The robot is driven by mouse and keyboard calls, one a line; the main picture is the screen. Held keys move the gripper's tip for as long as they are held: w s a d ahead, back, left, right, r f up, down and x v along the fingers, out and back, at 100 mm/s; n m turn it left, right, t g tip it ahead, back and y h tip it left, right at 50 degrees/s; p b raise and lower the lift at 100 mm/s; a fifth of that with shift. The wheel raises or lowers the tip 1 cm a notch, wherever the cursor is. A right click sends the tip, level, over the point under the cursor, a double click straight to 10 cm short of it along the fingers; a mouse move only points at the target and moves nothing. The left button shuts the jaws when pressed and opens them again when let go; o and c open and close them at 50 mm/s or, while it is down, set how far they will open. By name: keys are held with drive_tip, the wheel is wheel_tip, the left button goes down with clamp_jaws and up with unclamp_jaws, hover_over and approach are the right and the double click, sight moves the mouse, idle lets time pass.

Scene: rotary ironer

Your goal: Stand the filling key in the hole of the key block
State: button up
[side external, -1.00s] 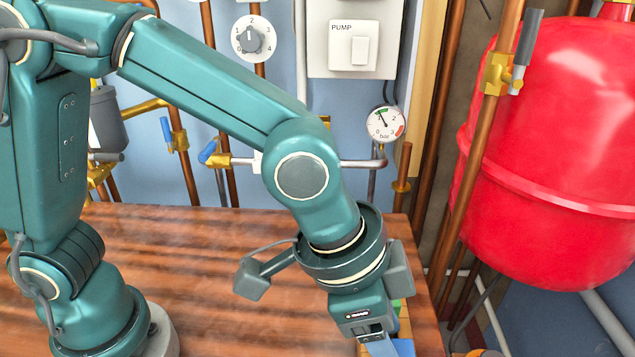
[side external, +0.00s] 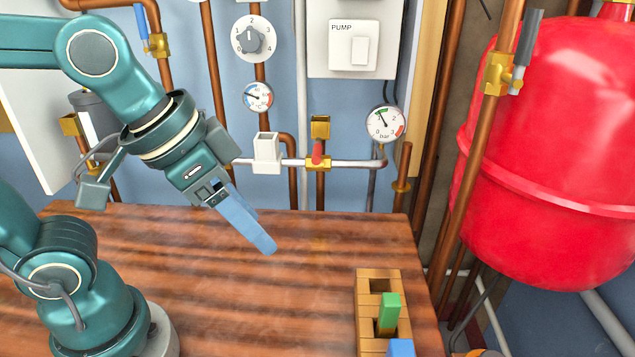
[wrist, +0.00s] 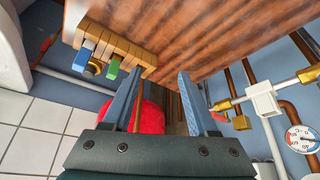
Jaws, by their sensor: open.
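The wooden key block (side external: 364,312) lies on the bench near its right edge; it also shows in the wrist view (wrist: 134,48). A green key-like piece (side external: 390,308) stands up from an opening in the block, and a blue piece (side external: 401,348) stands at its near end. Both pieces also show in the wrist view, green (wrist: 113,70) and blue (wrist: 86,48). I cannot tell which is the filling key. A square opening beyond the green piece looks empty. My gripper (side external: 263,234) is raised left of the block, its blue fingers apart with nothing between them (wrist: 161,78).
The bench (side external: 250,300) is bare between my arm and the block. Behind it runs a pipe with a red-handled valve (side external: 317,155) and a pressure gauge (side external: 384,123). A large red tank (side external: 555,150) and copper pipes stand right of the bench.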

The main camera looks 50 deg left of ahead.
drive_tip(key=s+a+n, duration=0.1)
drive_tip(key=a+f, duration=0.1)
drive_tip(key=s+a+f+n+y, duration=0.1)
drive_tip(key=a, duration=0.1)
drive_tip(key=shift+s+n+t, duration=0.3)
idle(1.1)
